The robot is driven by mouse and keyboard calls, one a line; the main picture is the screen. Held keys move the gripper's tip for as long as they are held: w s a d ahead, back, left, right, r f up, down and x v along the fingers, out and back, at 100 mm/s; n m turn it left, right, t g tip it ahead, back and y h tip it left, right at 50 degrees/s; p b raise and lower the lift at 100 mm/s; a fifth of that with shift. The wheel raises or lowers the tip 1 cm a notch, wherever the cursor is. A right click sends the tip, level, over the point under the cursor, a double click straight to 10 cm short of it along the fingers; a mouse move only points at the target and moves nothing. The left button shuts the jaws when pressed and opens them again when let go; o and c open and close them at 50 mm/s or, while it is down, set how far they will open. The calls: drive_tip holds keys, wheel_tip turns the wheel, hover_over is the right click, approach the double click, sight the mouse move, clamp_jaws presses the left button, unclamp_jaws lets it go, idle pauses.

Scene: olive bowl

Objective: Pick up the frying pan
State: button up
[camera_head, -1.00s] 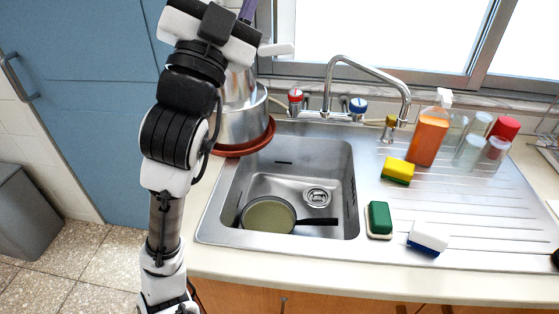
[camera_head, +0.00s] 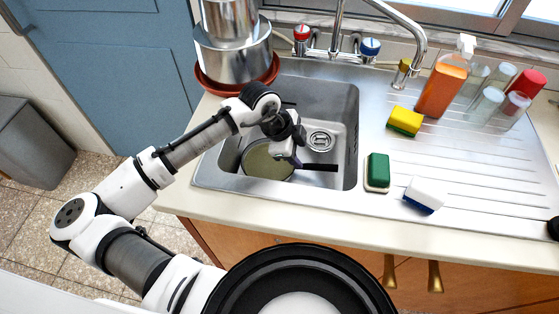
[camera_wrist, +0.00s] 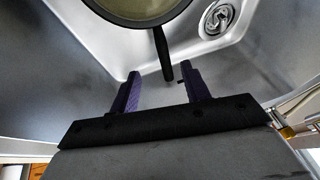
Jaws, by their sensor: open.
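The frying pan (camera_head: 262,160) lies in the sink basin, olive inside, with a black handle (camera_head: 320,167) pointing right in the head view. In the wrist view, the pan (camera_wrist: 140,8) is at the top and its handle (camera_wrist: 163,55) points down toward the gap between my fingers. My gripper (camera_head: 294,160) is over the basin by the pan's handle side, partly covering the pan in the head view. In the wrist view, my gripper (camera_wrist: 162,80) is open, its two purple fingers apart with nothing held between them. The handle's end shows near the fingertips; I cannot tell the height between them.
The sink basin (camera_head: 345,110) has steep walls close around the pan. The faucet (camera_head: 400,30) arches over the back right. Stacked pots (camera_head: 235,62) stand at the back left. Sponges (camera_head: 405,121) and a soap bottle (camera_head: 443,85) are on the drainboard at right.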

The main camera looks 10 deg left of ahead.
sight(311, 165)
drive_tip(key=p+x, duration=0.1)
drive_tip(key=x, duration=0.4)
drive_tip(key=shift+w+d+f, duration=0.1)
drive_tip(key=shift+d+f, duration=0.05)
drive_tip(key=shift+f, duration=0.05)
drive_tip(key=p+x, duration=0.2)
drive_tip(key=x, duration=0.2)
drive_tip(key=shift+w+d+f+p, duration=0.15)
drive_tip(key=shift+f+p, duration=0.1)
drive_tip(key=shift+p, duration=0.05)
drive_tip(key=shift+d+f, duration=0.1)
drive_tip(key=shift+f, duration=0.35)
drive_tip(key=shift+w+r, duration=0.1)
clamp_jaws()
